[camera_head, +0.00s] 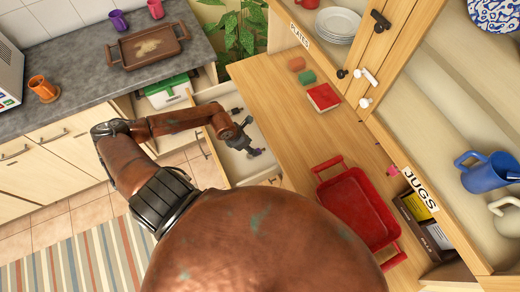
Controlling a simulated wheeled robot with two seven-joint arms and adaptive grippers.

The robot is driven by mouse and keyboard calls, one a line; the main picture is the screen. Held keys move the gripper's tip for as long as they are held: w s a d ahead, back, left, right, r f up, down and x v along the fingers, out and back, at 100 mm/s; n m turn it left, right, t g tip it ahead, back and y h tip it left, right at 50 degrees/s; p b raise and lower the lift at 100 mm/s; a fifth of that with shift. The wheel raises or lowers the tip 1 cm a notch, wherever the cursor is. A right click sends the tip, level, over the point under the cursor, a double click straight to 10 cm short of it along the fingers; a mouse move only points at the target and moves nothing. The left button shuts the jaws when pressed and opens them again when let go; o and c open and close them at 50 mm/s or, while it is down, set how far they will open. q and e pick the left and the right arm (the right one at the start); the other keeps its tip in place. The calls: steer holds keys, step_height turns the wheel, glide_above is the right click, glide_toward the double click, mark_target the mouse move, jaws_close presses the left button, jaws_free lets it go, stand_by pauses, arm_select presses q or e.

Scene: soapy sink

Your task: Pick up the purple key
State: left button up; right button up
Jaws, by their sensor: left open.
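I cannot make out a purple key anywhere in the head view. My left gripper (250,137) is open, over or inside an open drawer (238,168) with a pale interior. Its dark fingers and wrist cover part of the drawer, and I cannot tell whether anything lies beneath them. Nothing is visible between the fingers. My right gripper is not in view.
A red tray (352,205) lies on the wooden counter (285,125) right of the drawer. A brown tray (148,46), purple cups (118,20) and an orange mug (43,88) stand on the grey counter (85,75). A blue jug (490,172) is shelved at right.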

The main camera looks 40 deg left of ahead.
arm_select(q)
steer(key=shift+w+a+f, duration=0.1)
steer(key=shift+w+f, duration=0.05)
steer(key=shift+f, duration=0.65)
steer(key=shift+w+d+f, duration=0.25)
steer(key=shift+f, duration=0.4)
steer(key=x, duration=0.3)
steer(key=shift+w+d+f, duration=0.1)
steer(key=shift+w+f, duration=0.1)
steer(key=shift+f, duration=0.2)
steer(key=shift+w+f, duration=0.1)
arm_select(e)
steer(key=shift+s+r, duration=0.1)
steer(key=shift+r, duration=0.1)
arm_select(q)
steer(key=c, duration=1)
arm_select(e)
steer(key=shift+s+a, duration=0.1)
